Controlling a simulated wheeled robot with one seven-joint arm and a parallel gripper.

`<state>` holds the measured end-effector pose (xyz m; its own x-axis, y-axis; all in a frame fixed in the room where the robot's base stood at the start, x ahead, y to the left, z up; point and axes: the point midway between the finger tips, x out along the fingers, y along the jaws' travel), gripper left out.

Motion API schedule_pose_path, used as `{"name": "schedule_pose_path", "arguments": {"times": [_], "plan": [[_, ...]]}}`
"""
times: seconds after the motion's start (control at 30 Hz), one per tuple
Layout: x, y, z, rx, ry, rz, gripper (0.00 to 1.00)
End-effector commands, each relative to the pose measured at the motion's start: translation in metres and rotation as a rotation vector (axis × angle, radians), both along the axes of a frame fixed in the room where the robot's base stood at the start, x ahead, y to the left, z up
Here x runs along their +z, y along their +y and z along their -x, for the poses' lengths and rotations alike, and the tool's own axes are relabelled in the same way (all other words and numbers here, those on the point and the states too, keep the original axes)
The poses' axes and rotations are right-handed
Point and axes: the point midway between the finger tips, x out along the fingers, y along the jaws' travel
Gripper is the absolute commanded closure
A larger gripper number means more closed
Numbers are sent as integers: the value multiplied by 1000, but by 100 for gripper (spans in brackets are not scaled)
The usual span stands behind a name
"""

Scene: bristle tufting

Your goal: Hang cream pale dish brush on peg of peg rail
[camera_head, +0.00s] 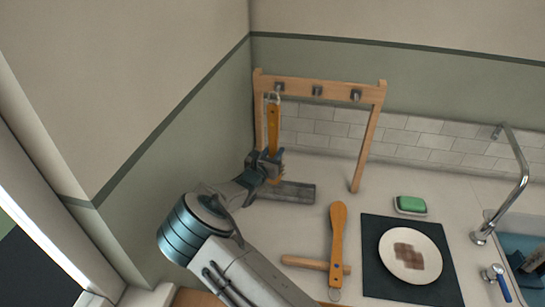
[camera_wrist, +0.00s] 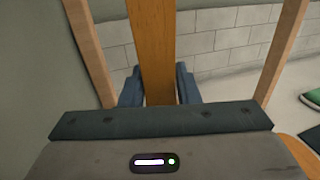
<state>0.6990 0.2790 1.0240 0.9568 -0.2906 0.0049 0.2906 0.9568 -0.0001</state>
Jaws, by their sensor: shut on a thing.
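The peg rail (camera_head: 318,83) is a wooden frame standing at the back left of the counter, with three dark pegs along its top bar. My gripper (camera_head: 266,165) is shut on the wooden handle of a dish brush (camera_head: 273,130), held upright in front of the frame's left side. A pale loop at the handle's top appears close to the left peg (camera_head: 279,87); I cannot tell whether it is around it. The brush's head is not clearly visible. In the wrist view, the handle (camera_wrist: 154,45) stands between my fingers (camera_wrist: 159,88).
A grey flat tray-like piece (camera_head: 298,192) lies below my gripper. A wooden-handled tool (camera_head: 338,235) and a wooden crosspiece (camera_head: 305,262) lie on the counter. A stained plate (camera_head: 395,242) sits on a dark mat (camera_head: 380,285). A green sponge (camera_head: 411,203) and a tap (camera_head: 520,180) are right.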

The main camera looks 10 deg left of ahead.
Motion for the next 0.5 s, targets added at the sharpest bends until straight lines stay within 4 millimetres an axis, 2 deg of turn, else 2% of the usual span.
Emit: {"name": "schedule_pose_path", "arguments": {"times": [0.5], "plan": [[-5,-2,-37,-1,-1,-1,100]]}}
